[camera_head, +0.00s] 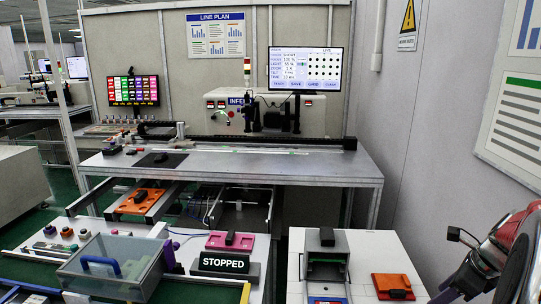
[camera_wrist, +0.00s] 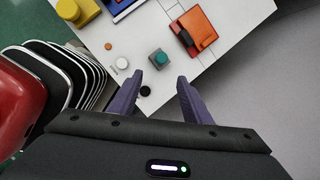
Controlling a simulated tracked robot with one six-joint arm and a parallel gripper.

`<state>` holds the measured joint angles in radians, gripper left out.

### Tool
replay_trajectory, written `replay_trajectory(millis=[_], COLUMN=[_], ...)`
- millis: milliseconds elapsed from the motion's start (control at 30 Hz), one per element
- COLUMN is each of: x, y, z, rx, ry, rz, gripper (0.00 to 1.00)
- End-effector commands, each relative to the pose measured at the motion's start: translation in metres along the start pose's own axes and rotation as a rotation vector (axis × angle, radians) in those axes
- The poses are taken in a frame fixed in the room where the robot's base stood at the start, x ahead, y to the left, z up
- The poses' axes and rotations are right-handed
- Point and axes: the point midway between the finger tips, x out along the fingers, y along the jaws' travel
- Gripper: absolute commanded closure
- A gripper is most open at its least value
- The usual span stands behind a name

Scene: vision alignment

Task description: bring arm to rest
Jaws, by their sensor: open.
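My gripper (camera_wrist: 162,84) shows in the wrist view with its two purple fingers apart and nothing between them. It points at the corner of a white cabinet top (camera_wrist: 225,22) and the grey floor beside it. In the head view, part of my arm (camera_head: 505,250) shows at the lower right edge, to the right of the white cabinet.
A clear bin (camera_head: 112,268) and a "STOPPED" sign (camera_head: 226,263) stand at the front left. A metal workbench (camera_head: 235,166) spans the back.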

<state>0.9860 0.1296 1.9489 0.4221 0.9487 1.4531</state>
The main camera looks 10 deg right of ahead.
Motion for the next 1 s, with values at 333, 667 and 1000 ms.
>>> replay_trajectory(millis=[333,667,1000], x=[0.004,-0.008,-0.025], y=[0.049,0.126,0.209], z=[-0.009,0.034,0.073], rx=[-0.601,-1.337,-1.992], ry=[0.074,0.123,0.161], rz=[0.059,0.109,0.115], gripper=[0.56,0.56,0.56])
